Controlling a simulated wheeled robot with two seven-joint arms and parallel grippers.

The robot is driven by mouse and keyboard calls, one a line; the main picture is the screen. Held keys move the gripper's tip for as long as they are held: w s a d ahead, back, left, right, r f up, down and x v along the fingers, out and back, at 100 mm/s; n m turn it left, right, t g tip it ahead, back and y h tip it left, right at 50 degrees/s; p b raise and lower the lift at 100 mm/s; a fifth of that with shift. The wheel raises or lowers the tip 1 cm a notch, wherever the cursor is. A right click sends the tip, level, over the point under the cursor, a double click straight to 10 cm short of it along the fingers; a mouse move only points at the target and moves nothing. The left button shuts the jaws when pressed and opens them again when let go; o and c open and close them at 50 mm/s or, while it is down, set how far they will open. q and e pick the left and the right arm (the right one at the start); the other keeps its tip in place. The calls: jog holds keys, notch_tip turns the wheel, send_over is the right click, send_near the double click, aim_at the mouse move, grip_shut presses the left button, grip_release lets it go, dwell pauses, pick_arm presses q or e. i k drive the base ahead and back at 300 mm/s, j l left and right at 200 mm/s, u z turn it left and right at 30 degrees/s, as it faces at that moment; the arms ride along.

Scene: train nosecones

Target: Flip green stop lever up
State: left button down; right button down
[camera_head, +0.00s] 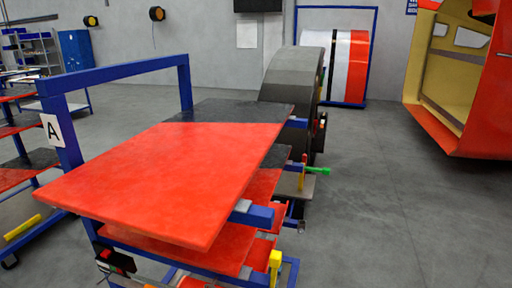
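A small green lever (319,170) is at the right side of the blue cart frame (262,215), beyond the large red panel. It lies about level, pointing right, beside a small upright red and yellow piece (302,173). Neither of my grippers is in view, and nothing touches the lever.
A large red panel (165,178) tops the cart, with more panels below. A yellow block (275,260) is at its near right corner. A dark curved part (295,75) stands behind. The grey floor right of the cart is clear up to an orange-red nosecone (480,140).

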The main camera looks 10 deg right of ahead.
aim_at(324, 171)
jog(key=i+l, duration=0.15)
jog(key=l, duration=0.25)
jog(key=i+l+u, duration=0.15)
jog(key=l, duration=0.25)
jog(key=i+l, duration=0.2)
jog(key=l, duration=0.2)
jog(key=i+l+u, duration=0.15)
jog(key=l, duration=0.25)
jog(key=i+l, duration=0.1)
jog(key=l, duration=0.35)
jog(key=i+l+u, duration=0.1)
jog(key=l, duration=0.3)
jog(key=i+l+u, duration=0.1)
jog(key=l, duration=0.35)
jog(key=i+l, duration=0.15)
jog(key=l, duration=0.3)
jog(key=u, duration=0.05)
